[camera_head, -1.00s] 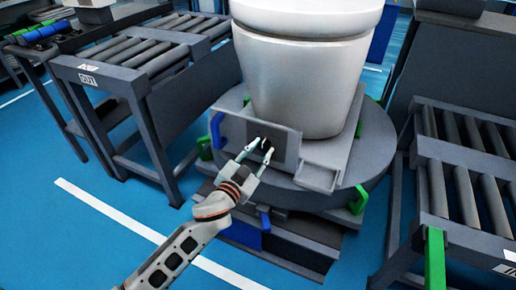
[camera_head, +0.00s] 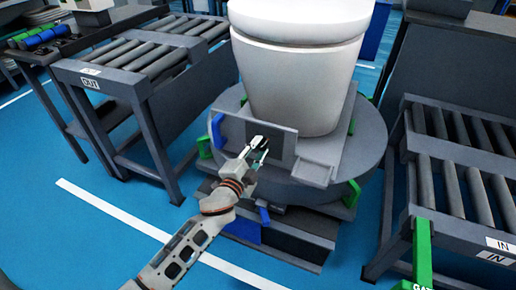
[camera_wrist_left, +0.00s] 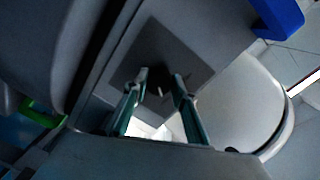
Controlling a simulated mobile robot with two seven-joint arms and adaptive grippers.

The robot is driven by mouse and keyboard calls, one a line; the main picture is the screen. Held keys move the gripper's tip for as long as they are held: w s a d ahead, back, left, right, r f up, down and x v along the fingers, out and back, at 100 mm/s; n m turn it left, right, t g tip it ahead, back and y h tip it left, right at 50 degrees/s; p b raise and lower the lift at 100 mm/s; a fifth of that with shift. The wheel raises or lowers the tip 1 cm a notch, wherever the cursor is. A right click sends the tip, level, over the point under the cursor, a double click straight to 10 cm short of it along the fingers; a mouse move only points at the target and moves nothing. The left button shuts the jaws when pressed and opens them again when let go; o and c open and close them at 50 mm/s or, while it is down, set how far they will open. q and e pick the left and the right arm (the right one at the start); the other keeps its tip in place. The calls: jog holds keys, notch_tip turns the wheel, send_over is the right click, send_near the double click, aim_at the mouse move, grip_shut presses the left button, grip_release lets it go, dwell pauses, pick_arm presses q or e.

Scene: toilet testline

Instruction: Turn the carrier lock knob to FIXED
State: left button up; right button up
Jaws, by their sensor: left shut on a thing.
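The carrier lock knob (camera_wrist_left: 158,84) is a small dark part on a dark square plate (camera_head: 284,151) at the front of the grey carrier. A small light mark shows on it in the left wrist view. My left gripper (camera_head: 260,142) is at the plate, and its two fingers (camera_wrist_left: 161,78) stand on either side of the knob, shut on it. In the head view the fingers and wrist hide most of the knob. I cannot read a FIXED label or tell the knob's setting. My right gripper is out of view.
A white toilet (camera_head: 300,80) stands on the carrier, above a round grey turntable (camera_head: 369,155). Blue (camera_head: 217,130) and green (camera_head: 352,193) brackets stick out around it. Roller conveyors stand at left (camera_head: 140,60) and right (camera_head: 450,185). Blue floor (camera_head: 130,235) is open at front left.

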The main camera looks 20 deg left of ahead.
pick_arm(q)
jog(key=shift+r, duration=0.1)
dwell(0.4)
jog(key=o, duration=1.1)
jog(key=shift+s, duration=0.35)
jog(key=s, duration=1.1)
jog(key=shift+a+r, duration=0.25)
jog(key=shift+a, duration=0.05)
jog(key=shift+s, duration=0.1)
